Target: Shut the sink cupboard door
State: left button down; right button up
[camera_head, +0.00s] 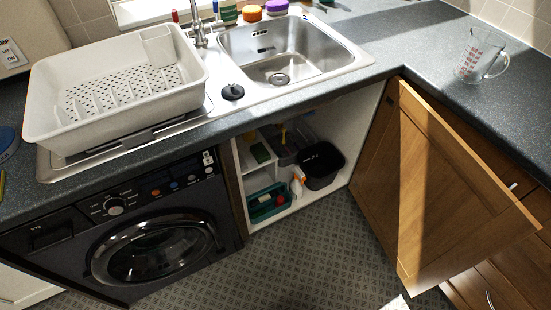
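The sink cupboard door (430,185) is a brown wooden panel at the right. It stands wide open, swung out from the right side of the cupboard opening, with its free edge toward the lower right. The sink cupboard (341,130) lies open under the steel sink (290,50). Inside are a black bin (321,168), a green caddy (267,203) and small bottles. No handle shows clearly on the door. Neither of my grippers is in view.
A black washing machine (150,245) stands left of the cupboard. Wooden drawers (500,275) are partly hidden behind the door. A white dish rack (120,85) and a measuring jug (480,55) stand on the grey worktop (425,40). The tiled floor (310,255) before the cupboard is clear.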

aim_at(436, 209)
jog(key=i+l+u, duration=0.25)
jog(key=l, duration=0.3)
jog(key=i+l+u, duration=0.25)
jog(key=l, duration=0.4)
jog(key=k, duration=0.55)
